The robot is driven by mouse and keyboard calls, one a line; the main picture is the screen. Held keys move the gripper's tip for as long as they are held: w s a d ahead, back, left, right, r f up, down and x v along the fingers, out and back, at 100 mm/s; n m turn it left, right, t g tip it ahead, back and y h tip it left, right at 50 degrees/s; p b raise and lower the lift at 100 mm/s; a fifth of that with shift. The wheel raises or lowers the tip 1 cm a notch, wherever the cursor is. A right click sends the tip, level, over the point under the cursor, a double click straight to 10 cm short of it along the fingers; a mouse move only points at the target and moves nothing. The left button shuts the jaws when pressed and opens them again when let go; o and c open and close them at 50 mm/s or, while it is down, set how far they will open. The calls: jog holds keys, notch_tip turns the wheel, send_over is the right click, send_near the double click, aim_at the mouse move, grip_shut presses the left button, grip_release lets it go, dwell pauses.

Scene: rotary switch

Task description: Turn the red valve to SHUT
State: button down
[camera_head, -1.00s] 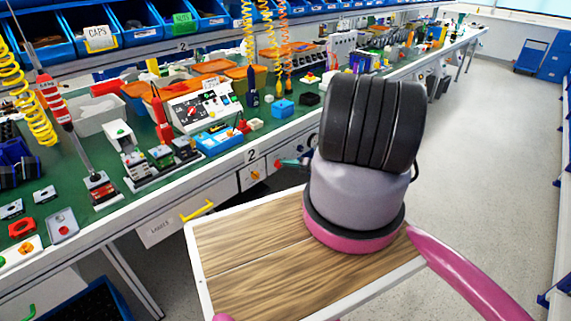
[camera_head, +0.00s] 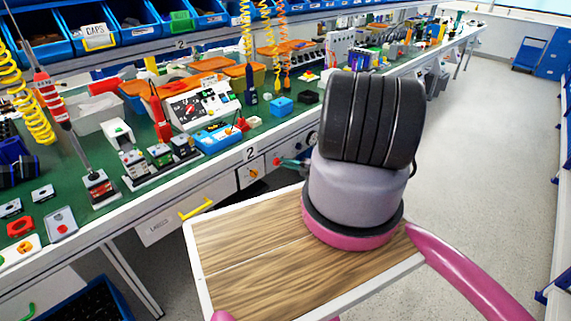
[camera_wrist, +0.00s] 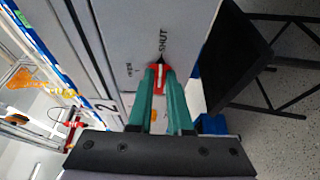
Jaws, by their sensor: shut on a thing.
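The red valve (camera_wrist: 158,76) is a small red handle with a white stripe, mounted on a pale panel (camera_wrist: 193,22). Its stripe points up the picture toward the word SHUT, close to a dark mark below that word. A smaller word, apparently OPEN, is printed to the left of the handle. My gripper (camera_wrist: 158,83) is shut on the valve, with one green finger on each side. In the head view the green fingers of my gripper (camera_head: 290,161) reach the front of the bench, partly hidden behind my arm; a bit of the red valve (camera_head: 276,161) shows at their tips.
The workbench (camera_head: 150,188) holds meters, tools and bins on its green top. The floor to the right (camera_head: 480,160) is clear.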

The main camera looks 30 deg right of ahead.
dwell(0.3)
jog(key=c, duration=0.8)
grip_release()
jog(key=shift+c, duration=0.2)
jog(key=v, duration=1.1)
jog(key=shift+w+f, duration=0.1)
